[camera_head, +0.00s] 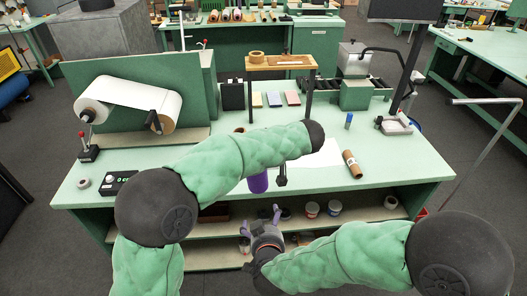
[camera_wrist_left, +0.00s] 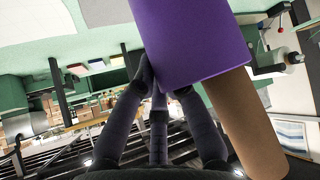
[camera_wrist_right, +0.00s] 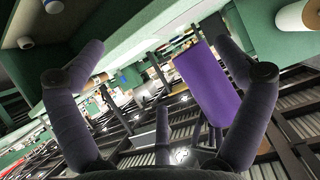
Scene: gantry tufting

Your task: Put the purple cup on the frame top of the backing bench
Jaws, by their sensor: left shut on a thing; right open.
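The purple cup (camera_head: 258,183) shows just below my left forearm, in front of the bench's front edge, partly covered by the arm. In the left wrist view the cup (camera_wrist_left: 190,42) fills the top centre, and my left gripper (camera_wrist_left: 163,82) is shut on it. My right gripper (camera_head: 261,222) is open and empty below the cup, near the lower shelf. In the right wrist view the cup (camera_wrist_right: 208,85) lies ahead of the open fingers, nearer the right one. The backing bench (camera_head: 390,165) carries a raised wooden-topped frame (camera_head: 282,63) on dark posts.
A tape roll (camera_head: 257,57) sits on the wooden top's left part. A white roll on a green stand (camera_head: 140,72) is left; a brown roll (camera_head: 351,163) lies right. A blue-capped bottle (camera_head: 348,121) stands behind it. Pots (camera_head: 312,209) sit on the lower shelf (camera_head: 210,258).

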